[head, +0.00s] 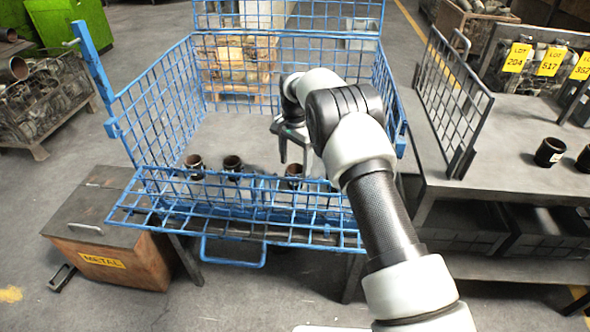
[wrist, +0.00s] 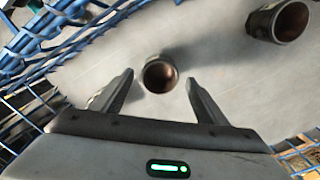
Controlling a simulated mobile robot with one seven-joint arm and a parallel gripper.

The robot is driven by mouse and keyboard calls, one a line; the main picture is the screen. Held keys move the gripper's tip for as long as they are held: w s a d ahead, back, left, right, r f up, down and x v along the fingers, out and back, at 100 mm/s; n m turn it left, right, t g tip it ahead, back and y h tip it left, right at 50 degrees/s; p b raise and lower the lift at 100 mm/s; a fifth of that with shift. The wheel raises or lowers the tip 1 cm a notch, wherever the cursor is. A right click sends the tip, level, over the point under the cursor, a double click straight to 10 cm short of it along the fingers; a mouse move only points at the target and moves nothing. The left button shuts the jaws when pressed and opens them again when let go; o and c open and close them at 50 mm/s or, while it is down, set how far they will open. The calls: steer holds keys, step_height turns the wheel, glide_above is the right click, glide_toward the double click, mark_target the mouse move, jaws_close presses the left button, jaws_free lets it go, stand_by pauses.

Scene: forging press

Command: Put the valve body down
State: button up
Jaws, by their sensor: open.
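My gripper (head: 295,153) is inside the blue wire crate (head: 150,125), low over its floor near the front side. In the wrist view my gripper (wrist: 159,78) has its fingers spread wide. A dark, hollow, round valve body (head: 294,171) stands upright on the crate floor just below it. In the wrist view this valve body (wrist: 160,74) shows its open end near the fingertips, with a gap to each finger. Two similar valve bodies stand further left in the crate, one in the middle (head: 232,166) and one at the left (head: 195,166). One more body (wrist: 280,20) shows at the wrist view's upper right.
The crate's mesh walls rise around my arm, and its front panel (head: 235,235) is folded down. A grey table (head: 510,125) with more dark parts (head: 550,152) stands right. A wooden metal box (head: 110,250) stands front left. The crate floor behind the bodies is clear.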

steer(key=s+d+r+n+t+p, duration=0.1)
steer(key=s+d+r, duration=0.25)
steer(key=r, duration=0.85)
steer(key=s+d+r+n+t, duration=0.15)
steer(key=d+r, duration=0.25)
steer(key=r, duration=0.7)
steer(key=s+d+r+n, duration=0.1)
steer(key=s+d+r, duration=0.5)
steer(key=s+r, duration=0.4)
steer(key=s+d+f+n+t, duration=0.1)
steer(key=s+d+n, duration=0.1)
steer(key=s, duration=1)
steer(key=s+d+f+n+t, duration=0.1)
steer(key=s+d, duration=0.3)
steer(key=s, duration=0.8)
steer(key=shift+s+d+f+n+t, duration=0.15)
steer(key=shift+d+f+n+t, duration=0.15)
steer(key=shift+n+t, duration=0.35)
steer(key=shift+a, duration=0.1)
